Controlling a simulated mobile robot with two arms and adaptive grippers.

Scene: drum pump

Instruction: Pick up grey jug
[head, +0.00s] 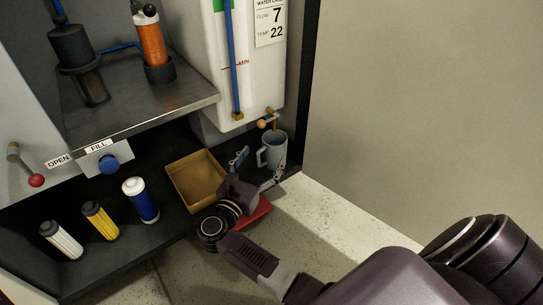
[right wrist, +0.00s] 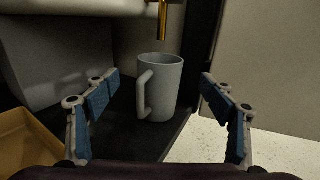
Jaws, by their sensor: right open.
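The grey jug (head: 273,150) stands upright on the dark cabinet floor at its right end, under the tap of the white water tank. In the right wrist view the jug (right wrist: 163,90) is ahead, with its handle on the left side. My right gripper (head: 258,168) is open and empty just in front of the jug. In the right wrist view its blue-padded fingers (right wrist: 159,82) appear to either side of the jug, with gaps on both sides. No contact shows. My left gripper is not in view.
A tan bin (head: 197,180) stands left of my right gripper, and a red object (head: 257,211) lies partly behind my wrist. The tap (head: 267,120) hangs above the jug. The cabinet's right wall (head: 307,90) is close by. Several filter cartridges stand at left.

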